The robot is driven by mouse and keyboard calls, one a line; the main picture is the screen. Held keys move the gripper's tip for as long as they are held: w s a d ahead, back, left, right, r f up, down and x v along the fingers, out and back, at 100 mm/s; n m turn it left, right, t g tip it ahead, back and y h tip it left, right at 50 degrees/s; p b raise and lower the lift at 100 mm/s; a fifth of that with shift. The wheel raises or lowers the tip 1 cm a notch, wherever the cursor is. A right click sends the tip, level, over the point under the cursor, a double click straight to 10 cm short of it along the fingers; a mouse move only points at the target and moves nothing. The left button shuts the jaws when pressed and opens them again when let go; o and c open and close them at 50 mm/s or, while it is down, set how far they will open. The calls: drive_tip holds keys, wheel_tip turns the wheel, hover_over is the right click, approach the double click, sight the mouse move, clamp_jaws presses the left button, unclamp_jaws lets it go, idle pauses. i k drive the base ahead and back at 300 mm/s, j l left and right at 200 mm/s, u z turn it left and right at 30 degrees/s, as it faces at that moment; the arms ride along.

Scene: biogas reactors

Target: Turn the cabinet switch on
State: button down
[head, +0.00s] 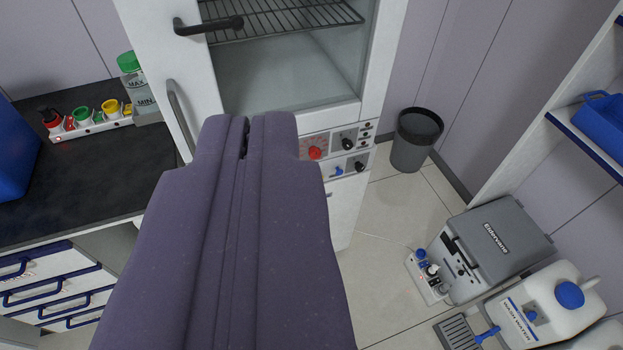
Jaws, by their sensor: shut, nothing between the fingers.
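The white cabinet (362,190) stands ahead of me with its door open and a wire shelf (290,18) inside. Its control panel sits below the chamber at the right front. The panel has a red knob (315,153), a black knob (348,144) above another black knob (360,166), and a small blue switch (338,171). I cannot tell which position the switch is in. My gripper (247,122) is shut and empty, in front of the cabinet and left of the panel in the picture. It hides part of the cabinet front and perhaps the panel's left end.
A dark bench (70,170) at left holds a power strip (90,127), a bottle (138,88) and a blue box (12,150). A grey bin (416,138) stands right of the cabinet. A grey case (492,245) and a white canister (550,305) stand lower right.

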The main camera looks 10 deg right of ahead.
sight(348, 145)
drive_tip(key=l+u, duration=0.2)
drive_tip(key=l, duration=0.4)
drive_tip(key=l+u, duration=0.25)
drive_tip(key=l, duration=0.35)
drive_tip(key=j+z, duration=0.25)
drive_tip(key=j, duration=0.35)
drive_tip(key=j+z, duration=0.25)
drive_tip(key=j, duration=0.4)
drive_tip(key=j+z, duration=0.25)
drive_tip(key=j, duration=0.35)
drive_tip(key=k+j+z, duration=0.2)
drive_tip(key=j, duration=0.4)
drive_tip(key=i+l+z, duration=0.1)
drive_tip(key=i, duration=0.45)
drive_tip(key=i+l+z, duration=0.1)
drive_tip(key=i+l, duration=0.2)
drive_tip(key=i, duration=0.25)
